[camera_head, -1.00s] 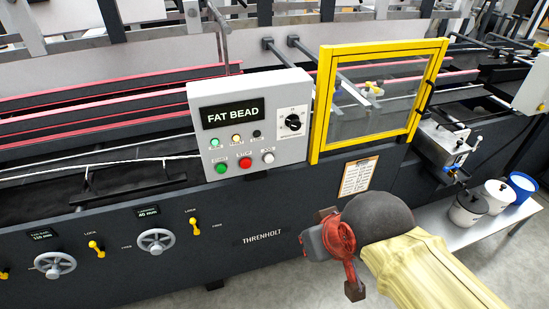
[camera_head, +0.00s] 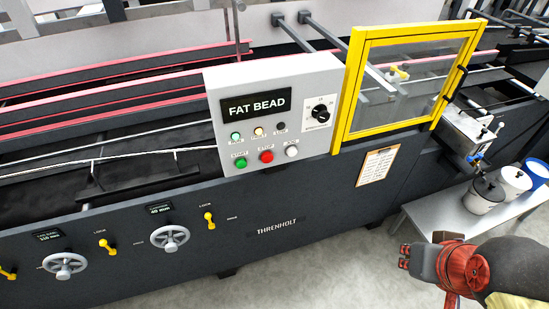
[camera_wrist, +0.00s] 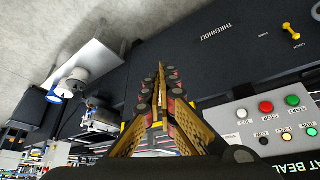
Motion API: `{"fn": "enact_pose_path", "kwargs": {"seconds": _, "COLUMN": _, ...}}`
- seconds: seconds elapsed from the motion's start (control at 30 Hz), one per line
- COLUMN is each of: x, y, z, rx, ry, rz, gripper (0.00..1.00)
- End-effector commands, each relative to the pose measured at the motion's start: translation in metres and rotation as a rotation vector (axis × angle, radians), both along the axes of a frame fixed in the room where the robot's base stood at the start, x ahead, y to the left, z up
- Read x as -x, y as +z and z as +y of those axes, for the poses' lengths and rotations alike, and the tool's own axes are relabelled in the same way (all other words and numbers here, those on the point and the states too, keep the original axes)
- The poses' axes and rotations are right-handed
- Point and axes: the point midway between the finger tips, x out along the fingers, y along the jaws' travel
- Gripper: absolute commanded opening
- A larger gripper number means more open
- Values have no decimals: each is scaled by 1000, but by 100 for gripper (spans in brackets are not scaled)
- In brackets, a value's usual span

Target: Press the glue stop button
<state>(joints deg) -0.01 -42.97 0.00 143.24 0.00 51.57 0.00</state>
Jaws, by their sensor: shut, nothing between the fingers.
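The grey control panel (camera_head: 225,83) stands on the machine's front edge, with a display (camera_head: 256,104) reading "FAT BEAD". Its red button (camera_head: 266,157), labelled STOP, sits between a green button (camera_head: 241,163) and a white button (camera_head: 292,151). In the wrist view the red button (camera_wrist: 266,107) is at the right, beside my gripper's fingers. My gripper (camera_head: 404,257) is shut and empty, in front of the machine, right of and below the panel, clear of the buttons. Its closed fingers also show in the wrist view (camera_wrist: 160,80). No glue label is readable on the buttons.
A yellow-framed guard (camera_head: 350,90) stands just right of the panel. A clipboard sheet (camera_head: 377,166) hangs below it. A low table (camera_head: 428,214) with pots (camera_head: 484,195) stands at the right. Handwheels (camera_head: 169,238) and yellow levers (camera_head: 209,218) are on the lower left front.

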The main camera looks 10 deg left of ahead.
Motion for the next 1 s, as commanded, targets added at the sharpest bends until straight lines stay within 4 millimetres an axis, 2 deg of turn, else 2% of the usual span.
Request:
{"fn": "enact_pose_path", "kwargs": {"seconds": 0.17, "x": -1, "y": -9, "z": 12, "rx": -47, "ry": 6, "rz": 52, "gripper": 0}}
{"fn": "enact_pose_path", "kwargs": {"seconds": 0.27, "x": -1, "y": -26, "z": 40, "rx": -152, "ry": 17, "rz": 164, "gripper": 0}}
{"fn": "enact_pose_path", "kwargs": {"seconds": 0.37, "x": 0, "y": -45, "z": 85, "rx": -323, "ry": 26, "rz": 324, "gripper": 0}}
{"fn": "enact_pose_path", "kwargs": {"seconds": 0.4, "x": 0, "y": -50, "z": 105, "rx": -404, "ry": 27, "rz": 393, "gripper": 0}}
{"fn": "enact_pose_path", "kwargs": {"seconds": 0.57, "x": -12, "y": -58, "z": 185, "rx": -750, "ry": 1, "rz": 628, "gripper": 0}}
{"fn": "enact_pose_path", "kwargs": {"seconds": 0.7, "x": -43, "y": -56, "z": 239, "rx": -1063, "ry": -69, "rz": 764, "gripper": 0}}
{"fn": "enact_pose_path", "kwargs": {"seconds": 0.8, "x": -75, "y": -58, "z": 264, "rx": -1273, "ry": -142, "rz": 807, "gripper": 0}}
{"fn": "enact_pose_path", "kwargs": {"seconds": 0.9, "x": -107, "y": -65, "z": 277, "rx": -1444, "ry": -224, "rz": 811, "gripper": 0}}
{"fn": "enact_pose_path", "kwargs": {"seconds": 1.0, "x": -134, "y": -74, "z": 280, "rx": -1565, "ry": -296, "rz": 789, "gripper": 0}}
